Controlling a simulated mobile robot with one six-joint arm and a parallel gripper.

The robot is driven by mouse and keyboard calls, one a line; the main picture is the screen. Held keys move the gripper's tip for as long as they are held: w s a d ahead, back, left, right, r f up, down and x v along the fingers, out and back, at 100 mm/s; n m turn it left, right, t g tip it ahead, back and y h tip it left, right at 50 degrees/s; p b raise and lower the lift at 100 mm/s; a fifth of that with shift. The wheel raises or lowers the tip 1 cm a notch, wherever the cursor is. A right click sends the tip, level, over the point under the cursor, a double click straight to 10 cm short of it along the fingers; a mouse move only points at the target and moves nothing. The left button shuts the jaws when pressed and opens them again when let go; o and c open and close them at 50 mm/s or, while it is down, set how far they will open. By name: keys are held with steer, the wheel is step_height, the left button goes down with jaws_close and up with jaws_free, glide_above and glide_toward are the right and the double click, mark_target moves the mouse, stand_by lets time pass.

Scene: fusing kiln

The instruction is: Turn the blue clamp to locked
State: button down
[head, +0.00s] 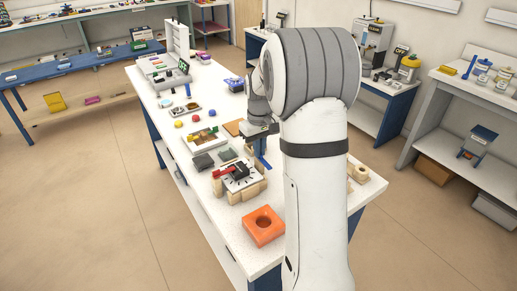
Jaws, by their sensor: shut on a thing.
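The blue clamp (262,163) shows as a small strip of blue at the right side of the long white worktable, just under my gripper (256,143). My gripper points down and is shut on the blue clamp. My arm hides much of the table to the right of it. The clamp's base and its locked or unlocked marks cannot be made out.
On the white table (213,207), a red-handled device (229,171) on a dial plate among wooden blocks stands left of my gripper. An orange block with a round hole (263,227) is nearer. Dark blocks (203,162) and a shallow tray (199,140) lie farther left.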

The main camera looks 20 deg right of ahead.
steer(key=m, duration=1.3)
steer(key=shift+b, duration=0.3)
steer(key=shift+m, duration=2.2)
steer(key=c, duration=1.6)
jaws_free()
